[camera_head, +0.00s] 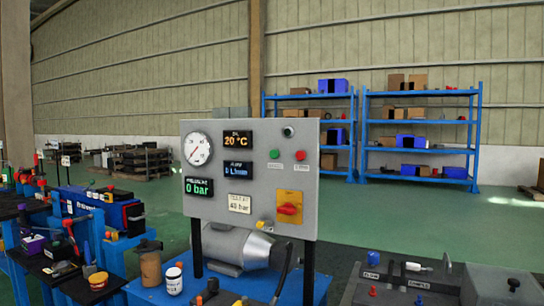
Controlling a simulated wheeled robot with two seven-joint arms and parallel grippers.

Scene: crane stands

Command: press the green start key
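The green start key (274,154) is a small round button on the right half of a grey control panel (228,146). A red button (300,155) sits just to its right, and small labels sit below both. No gripper shows in this view, so nothing is seen touching the key. The key is in plain sight with nothing in front of it.
The panel also carries a gauge (198,149), lit displays and a red rotary switch (288,209). A motor (238,247) stands below it. Benches with tools crowd the left; a grey block (500,287) sits front right. Blue shelves (420,150) stand far behind.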

